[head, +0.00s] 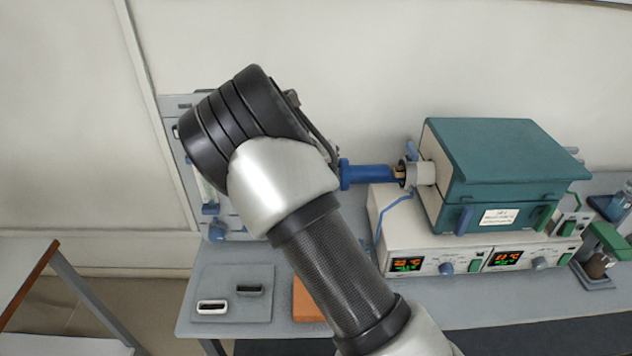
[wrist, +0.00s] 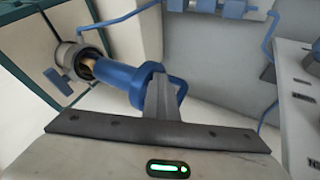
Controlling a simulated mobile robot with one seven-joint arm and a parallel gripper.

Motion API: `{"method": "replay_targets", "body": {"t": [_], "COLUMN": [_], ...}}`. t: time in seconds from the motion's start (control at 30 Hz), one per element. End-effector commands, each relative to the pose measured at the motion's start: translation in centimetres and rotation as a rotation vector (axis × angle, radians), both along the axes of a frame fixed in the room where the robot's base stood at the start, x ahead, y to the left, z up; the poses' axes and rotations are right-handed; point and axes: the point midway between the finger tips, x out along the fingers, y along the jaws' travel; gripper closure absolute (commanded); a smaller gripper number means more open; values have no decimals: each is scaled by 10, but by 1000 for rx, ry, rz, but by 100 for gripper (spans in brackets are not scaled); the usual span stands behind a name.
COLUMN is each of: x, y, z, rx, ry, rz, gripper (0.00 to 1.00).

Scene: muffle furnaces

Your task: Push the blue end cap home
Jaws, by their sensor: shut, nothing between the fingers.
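The blue end cap (head: 370,176) lies level in line with the pale tube end (head: 425,173) on the left side of the teal furnace (head: 505,160). A short tan-brown section shows between the cap's narrow end and the tube's dark mouth. In the wrist view the cap (wrist: 122,84) has its wide flange toward me, and the tube collar (wrist: 78,58) is beyond it. My gripper (wrist: 161,92) is shut and empty, its fingertips at the cap's flange; I cannot tell if they touch. In the head view my arm hides the gripper.
The furnace stands on a white control box (head: 440,254) with lit displays. A blue hose (head: 380,228) hangs beside the box. A grey tray (head: 232,292) and an orange block (head: 308,300) lie on the bench at left. A green-topped stand (head: 602,245) is at right.

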Motion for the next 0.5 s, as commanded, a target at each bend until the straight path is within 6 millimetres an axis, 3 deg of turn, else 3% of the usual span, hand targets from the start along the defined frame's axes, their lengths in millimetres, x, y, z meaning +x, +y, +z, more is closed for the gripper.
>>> {"method": "replay_targets", "body": {"t": [0.03,0.2,0.5], "x": [-1,0,0], "y": [-16,-60,-125], "z": [-4,-4,-2], "rx": [-1,0,-1], "ry": [0,0,0], "rz": [-7,-7,-7], "gripper": [100,100,100]}}
